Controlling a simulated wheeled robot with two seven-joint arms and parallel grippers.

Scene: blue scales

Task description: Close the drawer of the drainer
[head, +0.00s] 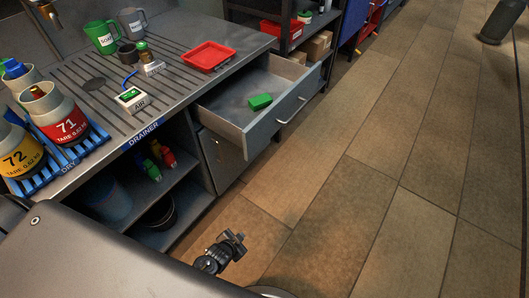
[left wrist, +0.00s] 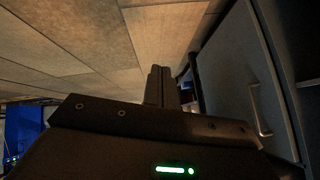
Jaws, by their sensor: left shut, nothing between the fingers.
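The drainer's grey drawer (head: 287,117) stands pulled out from the counter at the upper middle of the head view. A green block (head: 260,101) lies inside it. Its front carries a metal handle (head: 291,111). My left gripper (head: 236,238) is low over the floor in front of the open shelves, below and apart from the drawer. In the left wrist view its fingers (left wrist: 160,88) are together with nothing between them. A grey panel with a metal handle (left wrist: 260,112) is to their right there. My right gripper is not in view.
The drainer counter (head: 215,28) holds a red tray (head: 208,56), mugs, an air gauge block and containers 71 (head: 55,113) and 72 (head: 20,157) on a blue rack. Open shelves below hold bottles (head: 153,168).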

